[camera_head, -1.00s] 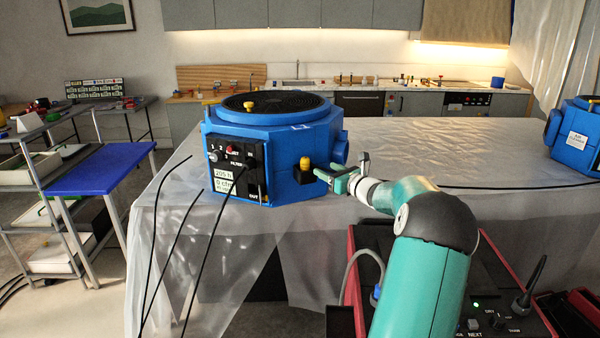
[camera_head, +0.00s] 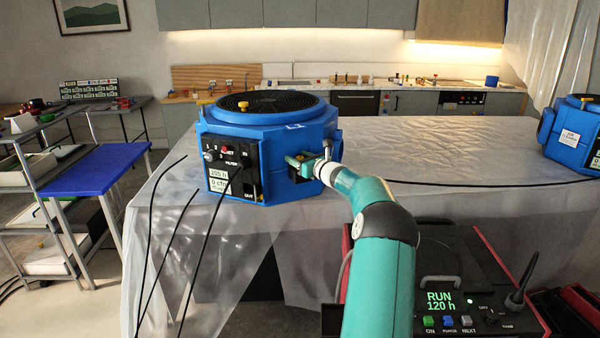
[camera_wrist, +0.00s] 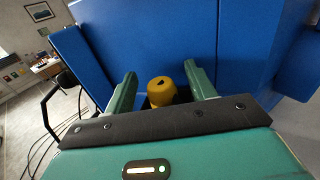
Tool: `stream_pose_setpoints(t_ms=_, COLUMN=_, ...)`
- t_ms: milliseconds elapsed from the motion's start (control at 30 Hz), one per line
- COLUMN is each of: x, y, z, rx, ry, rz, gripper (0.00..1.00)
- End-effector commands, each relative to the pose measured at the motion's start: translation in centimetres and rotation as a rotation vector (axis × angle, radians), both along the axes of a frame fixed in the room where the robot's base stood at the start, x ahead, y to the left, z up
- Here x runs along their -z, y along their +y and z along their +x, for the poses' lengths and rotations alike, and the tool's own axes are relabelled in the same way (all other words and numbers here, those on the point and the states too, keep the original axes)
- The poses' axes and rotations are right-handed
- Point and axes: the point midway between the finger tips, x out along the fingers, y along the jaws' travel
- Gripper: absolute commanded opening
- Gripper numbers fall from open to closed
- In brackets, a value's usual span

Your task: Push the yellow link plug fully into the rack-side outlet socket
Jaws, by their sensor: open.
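The yellow link plug (camera_wrist: 161,91) shows in the wrist view, between the two fingers of my open gripper (camera_wrist: 160,88). It has a rounded yellow top with a small dark mark and stands in a dark fitting against the blue wall of the machine. How deep it sits in the socket cannot be told. In the head view my gripper (camera_head: 303,160) is at the right front side of the blue machine (camera_head: 265,178) and hides the plug. Whether the fingers touch the plug cannot be told.
The machine stands on a sheet-covered table (camera_head: 440,150), with a dark cable across it. A second blue machine (camera_head: 578,140) is at the far right. A red-edged console (camera_head: 450,270) reads RUN 120 h. Black cables hang in front of the table.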

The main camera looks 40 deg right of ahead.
Motion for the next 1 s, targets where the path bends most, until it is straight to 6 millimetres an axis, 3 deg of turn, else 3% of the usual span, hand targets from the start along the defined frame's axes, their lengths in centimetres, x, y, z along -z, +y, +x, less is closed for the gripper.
stream_pose_setpoints(t_ms=133, x=0.0, y=0.0, z=-0.1, rx=0.001, ry=0.000, rz=0.000, gripper=0.51)
stream_pose_setpoints(t_ms=367, x=0.0, y=0.0, z=-0.1, rx=0.001, ry=0.000, rz=0.000, gripper=0.06)
stream_pose_setpoints(t_ms=767, x=-0.3, y=0.1, z=-0.1, rx=0.000, ry=-0.001, rz=0.000, gripper=0.05)
stream_pose_setpoints(t_ms=1000, x=-1.5, y=0.6, z=0.2, rx=-0.003, ry=-0.002, rz=-0.002, gripper=0.05)
